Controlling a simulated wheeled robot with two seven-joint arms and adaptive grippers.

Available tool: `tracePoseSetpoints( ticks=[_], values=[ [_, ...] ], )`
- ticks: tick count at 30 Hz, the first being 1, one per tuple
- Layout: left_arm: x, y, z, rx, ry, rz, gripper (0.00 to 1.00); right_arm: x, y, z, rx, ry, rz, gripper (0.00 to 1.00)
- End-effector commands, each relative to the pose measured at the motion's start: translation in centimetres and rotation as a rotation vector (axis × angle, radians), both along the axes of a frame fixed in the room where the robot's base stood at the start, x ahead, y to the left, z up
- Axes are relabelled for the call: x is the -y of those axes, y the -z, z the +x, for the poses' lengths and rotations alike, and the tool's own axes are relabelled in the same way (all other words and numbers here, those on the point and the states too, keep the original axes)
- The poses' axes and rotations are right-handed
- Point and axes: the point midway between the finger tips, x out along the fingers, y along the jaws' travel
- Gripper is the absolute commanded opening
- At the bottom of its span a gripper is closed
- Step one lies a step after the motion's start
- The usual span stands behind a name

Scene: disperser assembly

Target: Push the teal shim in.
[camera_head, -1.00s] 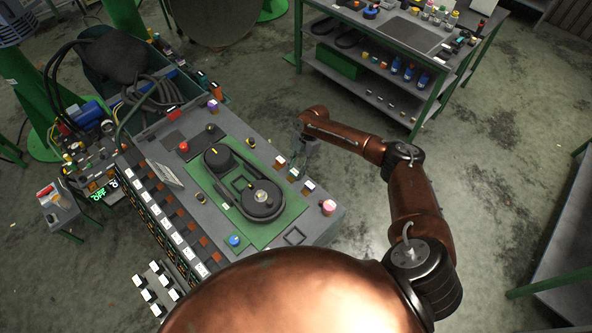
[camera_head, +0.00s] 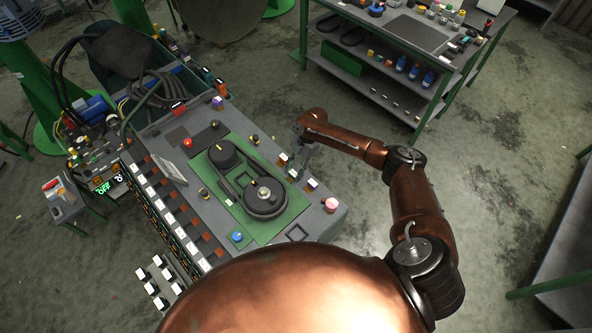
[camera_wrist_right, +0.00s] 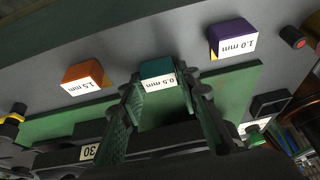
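The teal shim (camera_wrist_right: 157,72), with a white "0.5 mm" label, is in the middle of the right wrist view, where its text is upside down. It is small in the head view (camera_head: 293,174), near the right edge of the bench top. My right gripper (camera_wrist_right: 162,84) has one finger at each side of the teal shim. The fingers are spread about as wide as the shim; I cannot tell whether they press on it. In the head view the right gripper (camera_head: 302,160) is small beside the shims. My left gripper is not in view.
An orange "1.5 mm" shim (camera_wrist_right: 86,76) and a purple "1.0 mm" shim (camera_wrist_right: 233,40) flank the teal one. A green plate (camera_head: 284,226) carries a black belt mechanism (camera_head: 262,199). A pink-topped knob (camera_head: 331,204) stands near the bench corner.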

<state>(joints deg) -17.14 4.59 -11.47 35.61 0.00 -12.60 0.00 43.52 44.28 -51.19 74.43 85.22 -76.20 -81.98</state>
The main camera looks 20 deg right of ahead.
Motion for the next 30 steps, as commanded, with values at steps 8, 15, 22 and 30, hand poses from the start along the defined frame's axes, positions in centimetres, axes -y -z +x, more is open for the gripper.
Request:
tracePoseSetpoints(
  ticks=[8, 15, 22, 30],
  values=[
    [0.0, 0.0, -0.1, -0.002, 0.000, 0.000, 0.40, 0.0, 0.0, 0.0, -0.001, -0.001, 0.000, 0.46],
    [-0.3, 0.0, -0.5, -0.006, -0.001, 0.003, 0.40, 0.1, -0.1, 0.0, 0.001, -0.001, -0.001, 0.46],
    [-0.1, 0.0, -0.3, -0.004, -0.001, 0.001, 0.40, 1.1, -2.5, 0.5, 0.003, 0.000, -0.002, 0.46],
    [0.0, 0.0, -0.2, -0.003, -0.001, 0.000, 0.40, 3.1, -7.8, 1.2, 0.003, 0.000, -0.001, 0.46]
  ],
)
